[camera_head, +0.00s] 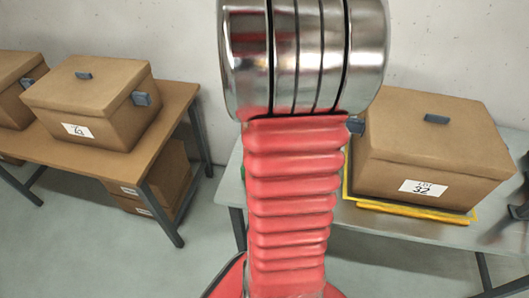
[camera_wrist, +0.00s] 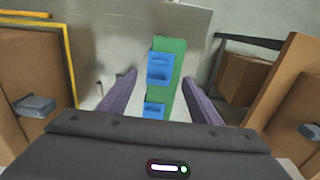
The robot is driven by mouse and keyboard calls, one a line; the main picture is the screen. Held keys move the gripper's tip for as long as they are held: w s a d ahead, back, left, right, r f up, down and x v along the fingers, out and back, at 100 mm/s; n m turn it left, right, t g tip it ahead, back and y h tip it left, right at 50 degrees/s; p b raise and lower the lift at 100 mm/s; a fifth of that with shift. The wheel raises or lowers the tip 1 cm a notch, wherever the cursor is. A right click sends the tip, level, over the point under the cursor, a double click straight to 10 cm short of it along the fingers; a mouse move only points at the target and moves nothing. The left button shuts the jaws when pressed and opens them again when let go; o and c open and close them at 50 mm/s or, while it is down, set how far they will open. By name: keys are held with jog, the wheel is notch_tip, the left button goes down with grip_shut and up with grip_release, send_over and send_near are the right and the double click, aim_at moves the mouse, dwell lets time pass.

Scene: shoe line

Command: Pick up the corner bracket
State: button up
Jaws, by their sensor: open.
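I cannot make out a corner bracket for certain in either view. In the wrist view, my gripper (camera_wrist: 159,77) is open, with its two purple fingers spread apart and nothing seen between them but the scene below. In the head view, my arm hides the gripper.
A lidded brown box labelled 32 (camera_head: 425,160) stands on a yellow frame (camera_head: 475,214) on the right table (camera_head: 390,225). Another lidded box (camera_head: 92,100) stands on the brown table (camera_head: 120,160) at left. In the wrist view, boxes (camera_wrist: 28,75) flank my gripper.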

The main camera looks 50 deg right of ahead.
notch_tip(320, 180, down, 7)
jog(key=shift+f, duration=0.1)
dwell(0.4)
jog(key=shift+w+f, duration=0.1)
jog(key=shift+f, duration=2.45)
jog(key=shift+c, duration=0.6)
jog(key=c, duration=0.6)
